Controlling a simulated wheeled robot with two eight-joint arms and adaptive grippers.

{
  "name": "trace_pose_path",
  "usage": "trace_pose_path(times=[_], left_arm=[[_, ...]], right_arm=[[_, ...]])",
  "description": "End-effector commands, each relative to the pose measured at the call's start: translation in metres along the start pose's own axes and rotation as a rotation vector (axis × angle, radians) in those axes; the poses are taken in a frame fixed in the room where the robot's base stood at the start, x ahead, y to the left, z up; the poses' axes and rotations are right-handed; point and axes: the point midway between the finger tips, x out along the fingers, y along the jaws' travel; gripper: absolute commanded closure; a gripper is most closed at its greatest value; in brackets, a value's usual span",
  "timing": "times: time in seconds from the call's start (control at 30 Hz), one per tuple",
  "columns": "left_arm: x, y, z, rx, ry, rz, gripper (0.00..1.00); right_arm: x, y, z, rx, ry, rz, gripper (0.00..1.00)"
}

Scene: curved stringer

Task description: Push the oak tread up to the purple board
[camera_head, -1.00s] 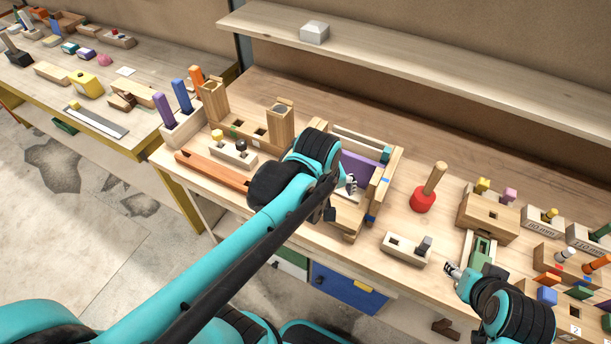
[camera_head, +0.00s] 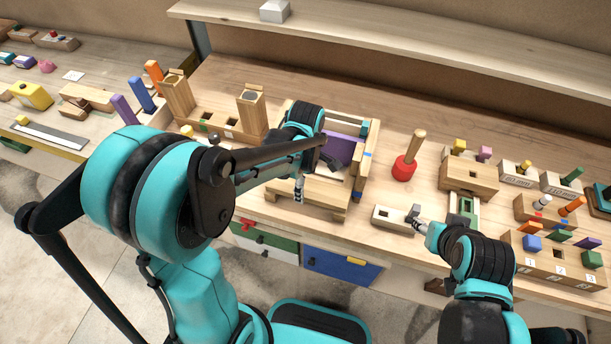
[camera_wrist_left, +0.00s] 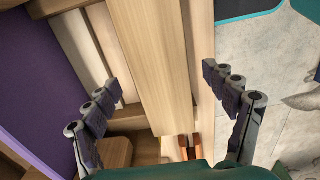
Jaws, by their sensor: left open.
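The purple board (camera_head: 343,150) stands inside the wooden frame in the middle of the bench, and shows at the left of the left wrist view (camera_wrist_left: 35,80). The oak tread looks to be the pale plank (camera_wrist_left: 150,60) running lengthwise through the left wrist view, with a gap and paler strips between it and the board. It is hard to pick out in the head view. My left gripper (camera_head: 299,190) points down at the frame's front. Its open fingers (camera_wrist_left: 160,80) appear on either side of the plank; contact cannot be told. My right gripper (camera_head: 418,224) is beside a cream block; its jaws are unclear.
The cream block (camera_head: 390,217) with a grey piece lies right of the frame. A red-based peg (camera_head: 404,168) stands behind it. Wooden holders with coloured pegs (camera_head: 550,262) crowd the right end. Two wooden posts (camera_head: 252,110) stand left of the frame.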

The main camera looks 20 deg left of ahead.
Motion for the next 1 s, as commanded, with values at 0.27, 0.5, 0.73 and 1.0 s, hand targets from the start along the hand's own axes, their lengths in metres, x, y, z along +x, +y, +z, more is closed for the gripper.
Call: trace_pose_path(times=[0.27, 0.5, 0.73, 1.0], left_arm=[[0.01, 0.0, 0.0, 0.001, 0.0, 0.0, 0.16], [0.009, 0.0, 0.0, 0.001, 0.0, 0.0, 0.42], [0.009, 0.0, 0.0, 0.001, 0.0, 0.001, 0.81], [0.01, 0.01, 0.0, 0.001, 0.0, 0.001, 0.81]], right_arm=[[0.003, 0.0, 0.002, 0.0, 0.0, 0.0, 0.53], [0.003, 0.0, 0.002, 0.0, 0.0, 0.0, 0.53], [0.003, 0.0, 0.002, 0.0, 0.0, 0.0, 0.53], [0.004, 0.0, 0.003, 0.0, 0.0, 0.0, 0.53]])
